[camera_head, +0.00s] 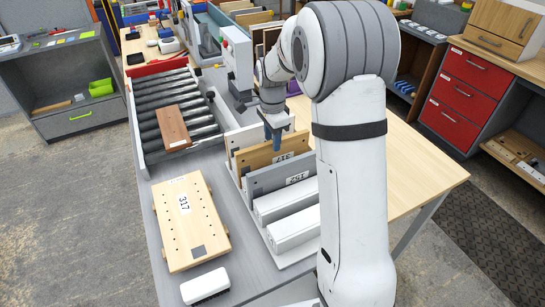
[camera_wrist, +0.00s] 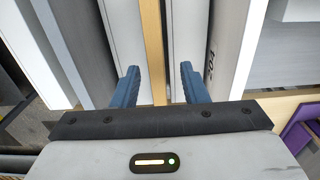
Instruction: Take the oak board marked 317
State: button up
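An oak board (camera_head: 256,156) stands on edge in a slotted rack (camera_head: 250,205) in the head view. Its label is small and seems to read 317. My gripper (camera_head: 277,146) points down at its top edge. In the wrist view the board's edge (camera_wrist: 153,45) runs between the two blue fingers of my gripper (camera_wrist: 157,85). The fingers are open, with a gap on each side of the board. A flat light-wood plate with pegs or holes (camera_head: 190,225), labelled 317, lies on the bench to the left of the rack.
A brown board (camera_head: 172,127) lies on a roller conveyor (camera_head: 201,132). A white box (camera_head: 205,286) lies near the front edge.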

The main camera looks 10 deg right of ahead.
aim_at(273, 159)
notch_tip(273, 159, down, 5)
jog(key=shift+s+d+p, duration=0.15)
jog(key=shift+p, duration=0.5)
jog(key=shift+c, duration=0.3)
grip_shut()
